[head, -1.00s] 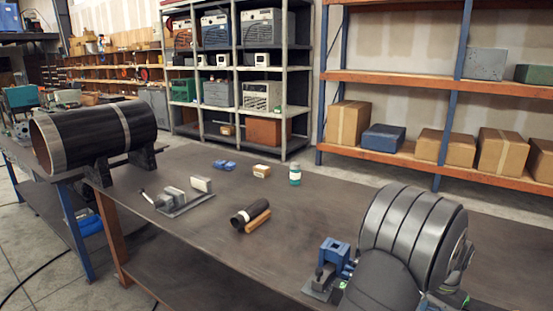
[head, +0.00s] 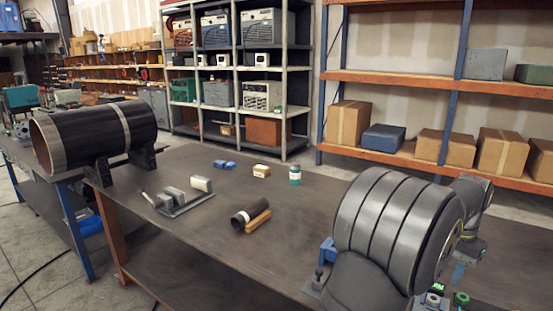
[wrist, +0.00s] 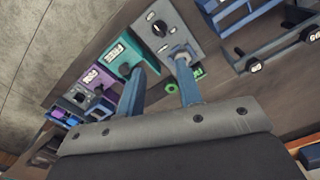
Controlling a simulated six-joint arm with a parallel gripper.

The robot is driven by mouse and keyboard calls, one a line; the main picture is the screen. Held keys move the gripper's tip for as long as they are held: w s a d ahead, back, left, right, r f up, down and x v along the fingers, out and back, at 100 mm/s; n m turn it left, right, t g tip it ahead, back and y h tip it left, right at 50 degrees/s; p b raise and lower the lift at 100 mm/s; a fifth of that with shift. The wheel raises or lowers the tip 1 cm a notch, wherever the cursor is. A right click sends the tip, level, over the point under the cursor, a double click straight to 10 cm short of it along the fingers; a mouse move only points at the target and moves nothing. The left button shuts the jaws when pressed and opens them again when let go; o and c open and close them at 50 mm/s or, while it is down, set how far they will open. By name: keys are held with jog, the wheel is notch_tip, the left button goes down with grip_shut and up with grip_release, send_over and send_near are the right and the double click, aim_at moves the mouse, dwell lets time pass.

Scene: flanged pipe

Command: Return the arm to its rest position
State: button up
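My gripper shows in the wrist view (wrist: 158,66) with its two blue-grey fingers apart and nothing visible between them. The fingers hang over a row of small labelled boxes. In the head view its blue finger end (head: 458,272) shows at the right, beyond my large grey arm link, which hides part of the bench. The dark pipe (head: 88,140) with a pale band lies at the far left on black supports, well away from my gripper.
In the wrist view a teal box (wrist: 124,55), a grey box (wrist: 160,28) and a purple box (wrist: 97,78) lie close to the fingers, with a green ring (wrist: 170,86).

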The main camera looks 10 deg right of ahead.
notch_tip(320, 180, down, 6)
jog(key=m, duration=0.6)
jog(key=shift+a+f, duration=0.2)
jog(key=shift+w, duration=0.1)
notch_tip(320, 180, up, 8)
jog(key=f+n, duration=0.1)
jog(key=n, duration=0.7)
jog(key=shift+d+f, duration=0.2)
jog(key=shift+f, duration=1.6)
jog(key=shift+r, duration=0.1)
